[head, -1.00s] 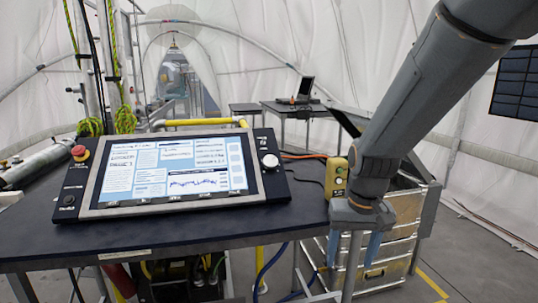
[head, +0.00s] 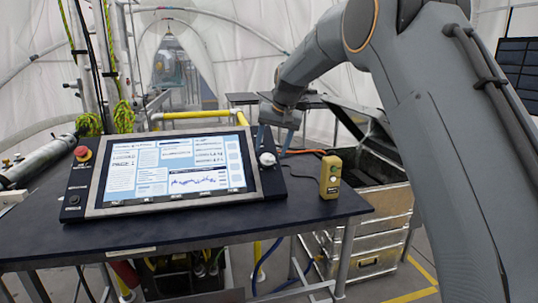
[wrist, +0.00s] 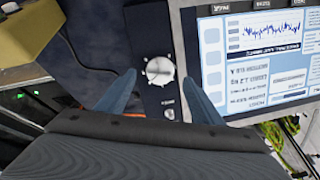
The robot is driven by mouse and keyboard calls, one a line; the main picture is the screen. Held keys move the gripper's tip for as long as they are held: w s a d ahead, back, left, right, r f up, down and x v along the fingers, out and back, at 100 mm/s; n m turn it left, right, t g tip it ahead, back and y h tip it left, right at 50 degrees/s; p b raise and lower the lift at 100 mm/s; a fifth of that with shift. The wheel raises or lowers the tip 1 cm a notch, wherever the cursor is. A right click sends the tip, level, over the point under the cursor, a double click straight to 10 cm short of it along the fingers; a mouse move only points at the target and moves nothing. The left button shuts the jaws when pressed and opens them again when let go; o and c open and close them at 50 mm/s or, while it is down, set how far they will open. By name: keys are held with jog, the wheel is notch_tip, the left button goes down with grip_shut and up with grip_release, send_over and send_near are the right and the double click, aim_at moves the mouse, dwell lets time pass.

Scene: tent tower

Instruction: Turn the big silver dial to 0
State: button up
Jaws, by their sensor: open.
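The big silver dial (head: 267,159) sits on the right strip of the control console, beside the screen (head: 178,166). In the wrist view the dial (wrist: 160,71) shows as a round silver knob with small marks around it; the marks are too small to read. My gripper (head: 269,139) is above and just behind the dial in the head view. In the wrist view its two blue fingers (wrist: 131,90) are apart, one on each side of the dial, with nothing between them touching it that I can make out. The height of the fingertips over the panel is unclear.
A yellow control box (head: 330,177) with buttons stands on the table right of the console. A red button (head: 83,153) is at the console's upper left. Metal cases (head: 375,215) stand right of the table. The table's front strip (head: 190,232) is clear.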

aim_at(268, 158)
jog(key=shift+p+x, duration=0.55)
jog(key=shift+x, duration=1.85)
jog(key=c, duration=1.1)
jog(key=shift+o, duration=0.2)
